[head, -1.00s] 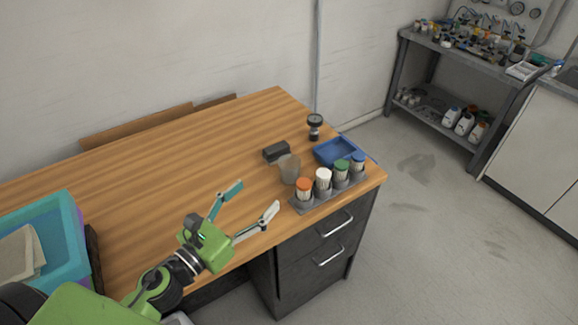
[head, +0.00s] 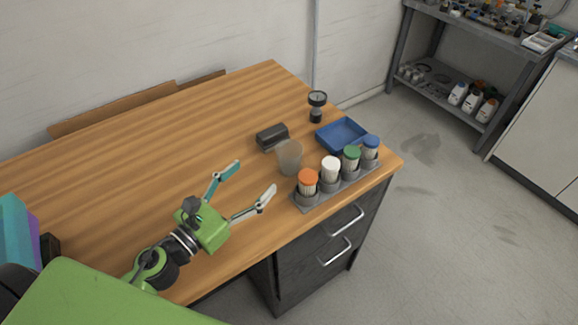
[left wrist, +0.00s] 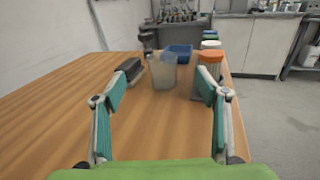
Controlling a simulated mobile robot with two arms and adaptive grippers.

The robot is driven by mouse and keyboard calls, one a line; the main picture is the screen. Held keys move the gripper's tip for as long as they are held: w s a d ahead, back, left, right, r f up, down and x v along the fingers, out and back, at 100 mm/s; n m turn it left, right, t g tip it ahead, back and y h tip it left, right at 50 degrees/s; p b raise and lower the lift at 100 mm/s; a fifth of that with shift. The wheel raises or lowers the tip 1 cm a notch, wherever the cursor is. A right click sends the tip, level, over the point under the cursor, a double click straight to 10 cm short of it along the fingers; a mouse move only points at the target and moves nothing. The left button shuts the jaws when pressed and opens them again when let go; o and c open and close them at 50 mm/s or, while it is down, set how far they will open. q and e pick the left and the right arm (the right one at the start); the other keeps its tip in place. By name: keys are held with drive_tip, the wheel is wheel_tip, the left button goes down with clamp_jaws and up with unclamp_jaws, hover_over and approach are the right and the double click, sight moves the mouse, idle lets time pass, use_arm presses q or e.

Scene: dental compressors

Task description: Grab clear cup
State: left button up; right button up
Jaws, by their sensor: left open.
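The clear cup (head: 289,157) stands upright on the wooden table, behind the rack of bottles and in front of the dark block. In the left wrist view the cup (left wrist: 163,73) stands ahead, roughly centred between my fingers and apart from them. My left gripper (head: 251,184) is open and empty, to the left of and nearer than the cup. Its two spread fingers also show in the left wrist view (left wrist: 164,95). My right gripper is not in view.
A grey rack (head: 325,192) of bottles with orange, white, green and blue caps stands close right of the cup. A dark block (head: 272,137), a blue tray (head: 341,135) and a black gauge-like object (head: 317,105) are behind.

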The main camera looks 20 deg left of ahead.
sight(281, 158)
use_arm(q)
drive_tip(key=shift+f+b, duration=0.35)
drive_tip(key=shift+f, duration=0.5)
drive_tip(key=shift+w+f, duration=0.1)
drive_tip(key=shift+f, duration=0.05)
drive_tip(key=shift+w, duration=0.25)
drive_tip(key=p+x, duration=0.3)
drive_tip(key=x, duration=0.4)
drive_tip(key=shift+w+d, duration=0.25)
drive_tip(key=shift+w, duration=0.25)
drive_tip(key=p+x, duration=0.1)
drive_tip(key=x, duration=0.1)
drive_tip(key=p+x, duration=0.1)
drive_tip(key=x, duration=0.1)
drive_tip(key=shift+d+r, duration=0.1)
drive_tip(key=shift+r, duration=0.1)
drive_tip(key=shift+w+d+f, duration=0.15)
drive_tip(key=shift+w+d, duration=0.1)
drive_tip(key=shift+w, duration=0.25)
drive_tip(key=c, duration=1.2)
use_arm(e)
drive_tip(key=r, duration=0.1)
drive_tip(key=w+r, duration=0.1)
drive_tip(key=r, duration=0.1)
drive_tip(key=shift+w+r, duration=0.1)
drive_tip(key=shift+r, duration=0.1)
